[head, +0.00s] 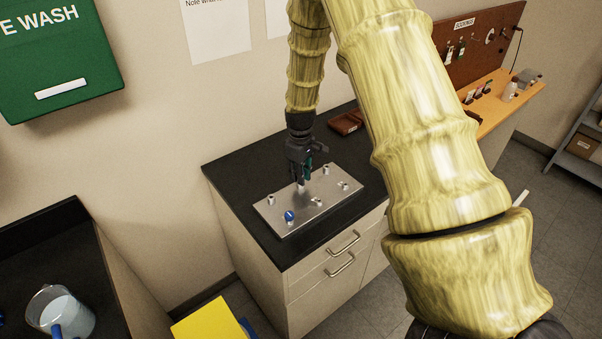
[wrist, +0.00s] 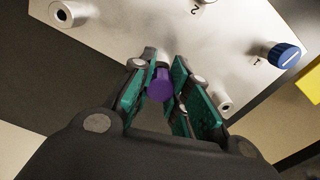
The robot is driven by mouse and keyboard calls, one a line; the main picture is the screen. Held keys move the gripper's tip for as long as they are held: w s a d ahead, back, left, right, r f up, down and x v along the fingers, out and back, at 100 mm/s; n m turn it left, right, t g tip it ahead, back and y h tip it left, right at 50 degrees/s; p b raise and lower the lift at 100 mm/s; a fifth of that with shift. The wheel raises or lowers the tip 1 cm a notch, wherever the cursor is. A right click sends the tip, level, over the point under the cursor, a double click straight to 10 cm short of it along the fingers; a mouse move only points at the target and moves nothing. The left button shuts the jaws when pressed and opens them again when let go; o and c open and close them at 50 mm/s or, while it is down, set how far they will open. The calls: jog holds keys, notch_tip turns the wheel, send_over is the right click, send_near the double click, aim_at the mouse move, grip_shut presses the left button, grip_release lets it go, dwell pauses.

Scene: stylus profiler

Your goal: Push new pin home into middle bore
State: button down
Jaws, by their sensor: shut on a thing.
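The new pin is purple and shows in the wrist view (wrist: 161,85) between the teal finger pads. My gripper (wrist: 160,92) is shut on it. In the head view my gripper (head: 303,180) points down over the middle of the metal plate (head: 303,208). The pin's far end and the middle bore are hidden by the fingers and the pin, so I cannot tell how deep the pin sits. The plate also fills the upper part of the wrist view (wrist: 130,38).
Several short metal bosses stand on the plate, one at its left (head: 270,200). A blue-capped pin (head: 289,216) stands near the front corner. The plate lies on a black bench top (head: 232,180). A brown tray (head: 346,123) lies behind, and a beaker (head: 60,311) stands far left.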

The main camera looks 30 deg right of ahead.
jog(key=shift+s+f, duration=0.15)
jog(key=shift+f, duration=0.25)
dwell(0.8)
jog(key=shift+r, duration=0.15)
jog(key=shift+r+p, duration=0.65)
jog(key=shift+r, duration=0.4)
jog(key=c, duration=2.1)
grip_release()
grip_shut()
jog(key=shift+f+b, duration=0.35)
jog(key=shift+f, duration=0.8)
jog(key=shift+r, duration=0.15)
